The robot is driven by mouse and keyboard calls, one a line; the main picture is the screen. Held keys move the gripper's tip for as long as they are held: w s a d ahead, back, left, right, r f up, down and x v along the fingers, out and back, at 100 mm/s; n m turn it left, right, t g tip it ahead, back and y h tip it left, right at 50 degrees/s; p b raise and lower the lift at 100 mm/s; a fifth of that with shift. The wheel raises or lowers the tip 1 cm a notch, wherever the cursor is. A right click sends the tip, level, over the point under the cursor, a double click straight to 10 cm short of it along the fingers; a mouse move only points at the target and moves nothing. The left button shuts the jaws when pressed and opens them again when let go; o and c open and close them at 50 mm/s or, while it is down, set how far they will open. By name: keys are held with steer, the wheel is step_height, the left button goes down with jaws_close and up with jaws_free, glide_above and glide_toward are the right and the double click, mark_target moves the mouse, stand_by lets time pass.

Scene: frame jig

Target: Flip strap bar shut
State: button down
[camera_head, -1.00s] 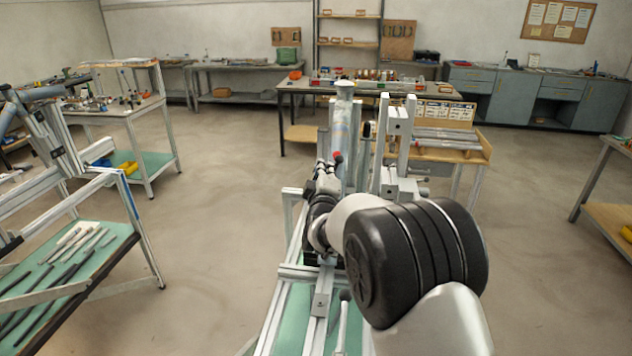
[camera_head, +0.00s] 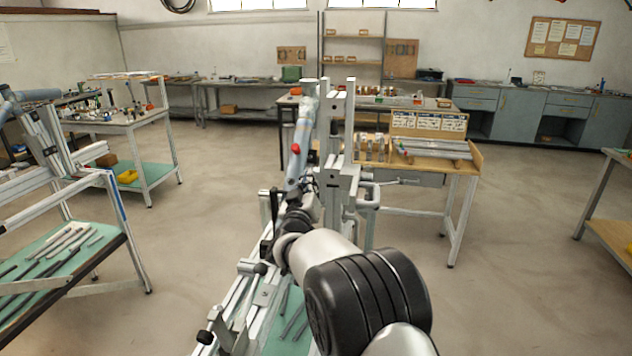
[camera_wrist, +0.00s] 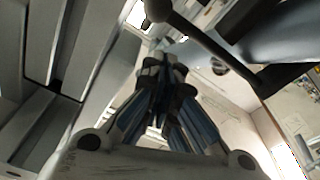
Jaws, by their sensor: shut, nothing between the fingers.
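My gripper (camera_wrist: 160,85) is shut and empty in the wrist view, its fingertips together. In the head view my gripper (camera_head: 298,203) is small and partly hidden by my wrist, beside the upright posts of the frame jig (camera_head: 350,140). A dark rod with a round knob (camera_wrist: 158,9) crosses the upper part of the wrist view, close beyond the fingertips. I cannot tell whether this rod belongs to the strap bar, or whether it touches the fingers. A pale tube with a red part (camera_head: 296,149) leans at the jig's left post. The strap bar cannot be picked out clearly.
Black-knobbed levers (camera_head: 205,337) stand along the jig's near rails. A wooden-topped bench (camera_head: 440,150) with grey profiles is behind to the right. A green-shelved rack (camera_head: 60,250) with bars stands left. Open floor (camera_head: 190,250) lies between rack and jig.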

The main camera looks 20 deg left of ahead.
steer(key=shift+d+f+m+b, duration=0.15)
steer(key=shift+f+m+b, duration=0.25)
steer(key=shift+f, duration=0.2)
steer(key=shift+d+f+m+b, duration=0.15)
steer(key=shift+f+m+b, duration=0.25)
steer(key=shift+f, duration=0.2)
steer(key=shift+f, duration=0.2)
steer(key=s+d+f, duration=0.1)
steer(key=s, duration=1)
steer(key=shift+s, duration=0.4)
steer(key=shift+d, duration=0.1)
